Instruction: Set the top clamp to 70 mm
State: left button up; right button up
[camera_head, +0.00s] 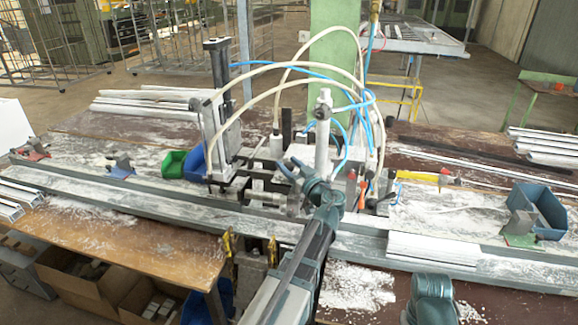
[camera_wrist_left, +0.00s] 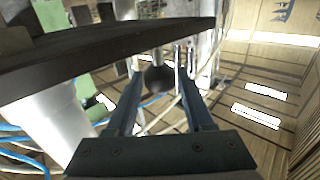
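The clamp machine stands mid-bench in the head view, with a tall black-and-grey upright (camera_head: 218,120) on its left and a white cylinder (camera_head: 323,140) on its right. I cannot tell which part is the top clamp, and no scale is readable. My left gripper (camera_head: 290,170) is in front of the machine, beside the white cylinder's lower end. In the left wrist view my left gripper (camera_wrist_left: 160,82) has its fingers apart. A round black knob (camera_wrist_left: 157,79) shows between the fingertips; contact is not clear. My right gripper is out of view.
A dark plate (camera_wrist_left: 110,52) lies close above the left gripper's fingers. Blue and white hoses arch over the machine. A long grey rail (camera_head: 130,203) crosses the bench, with white profiles (camera_head: 435,249) at right. A blue bin (camera_head: 540,208) stands far right.

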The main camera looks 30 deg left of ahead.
pick_arm(q)
jog(key=shift+o, duration=1)
jog(key=v, duration=1.4)
jog(key=s+d+f+m+g+h, duration=0.3)
jog(key=s+d+f+m+h, duration=0.15)
jog(key=f, duration=0.35)
jog(key=s+d+f+m+g+h, duration=0.25)
jog(key=s+d+f+h, duration=0.2)
jog(key=f, duration=0.35)
jog(key=s+d+f+m+g+h, duration=0.1)
jog(key=s+d+f+m+h, duration=0.1)
jog(key=d, duration=0.5)
jog(key=s+d+f+m+g+h, duration=0.2)
jog(key=s+d+f+m+h, duration=0.1)
jog(key=s+d+m, duration=0.3)
jog(key=shift+s+d+f+m+h, duration=0.3)
jog(key=shift+d+f+m, duration=0.2)
jog(key=shift+d, duration=0.25)
jog(key=shift+g, duration=0.25)
